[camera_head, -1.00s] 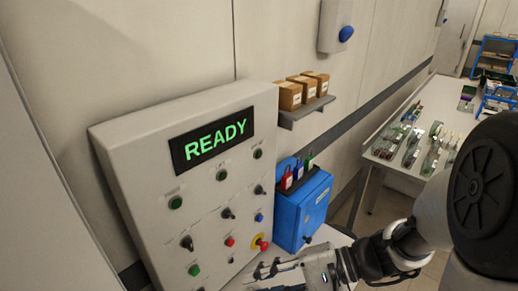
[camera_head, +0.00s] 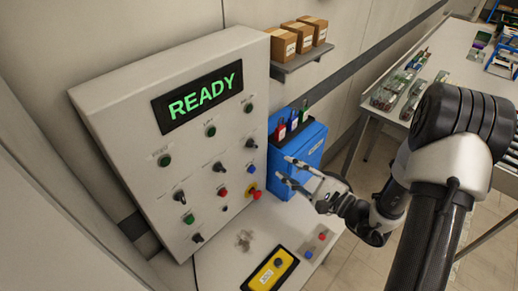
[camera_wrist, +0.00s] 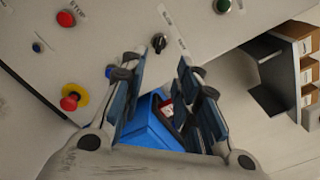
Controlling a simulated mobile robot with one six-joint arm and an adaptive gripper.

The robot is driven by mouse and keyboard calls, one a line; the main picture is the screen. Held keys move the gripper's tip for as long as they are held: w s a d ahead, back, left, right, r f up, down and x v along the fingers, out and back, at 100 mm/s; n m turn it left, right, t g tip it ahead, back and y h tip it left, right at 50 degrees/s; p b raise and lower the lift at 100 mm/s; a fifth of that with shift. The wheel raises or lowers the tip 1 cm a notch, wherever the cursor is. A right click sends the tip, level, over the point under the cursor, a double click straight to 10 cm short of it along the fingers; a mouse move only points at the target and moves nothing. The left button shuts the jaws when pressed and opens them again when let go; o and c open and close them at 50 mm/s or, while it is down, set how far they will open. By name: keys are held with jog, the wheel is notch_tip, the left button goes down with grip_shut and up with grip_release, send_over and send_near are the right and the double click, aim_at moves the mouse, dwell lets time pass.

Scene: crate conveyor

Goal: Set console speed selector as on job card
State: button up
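The grey console (camera_head: 225,75) stands at the left of the head view, with a screen (camera_head: 198,103) reading READY. My gripper (camera_head: 284,170) is open and empty, right of the console face and in front of the blue box. In the wrist view a black knob (camera_wrist: 158,43) shows beyond and between the open fingers (camera_wrist: 160,72), apart from them. I cannot make out a job card.
The red emergency stop (camera_wrist: 72,97) sits close left of my gripper. The blue box (camera_head: 312,145) with padlocks stands right of the console, below a shelf (camera_head: 300,61) of cartons. A yellow pendant (camera_head: 268,272) lies on the ledge.

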aim_at(255, 147)
jog(key=x, duration=1.2)
jog(key=shift+w+a+b, duration=0.1)
jog(key=shift+a+b, duration=0.05)
jog(key=shift+b, duration=0.25)
jog(key=shift+c, duration=0.5)
grip_shut()
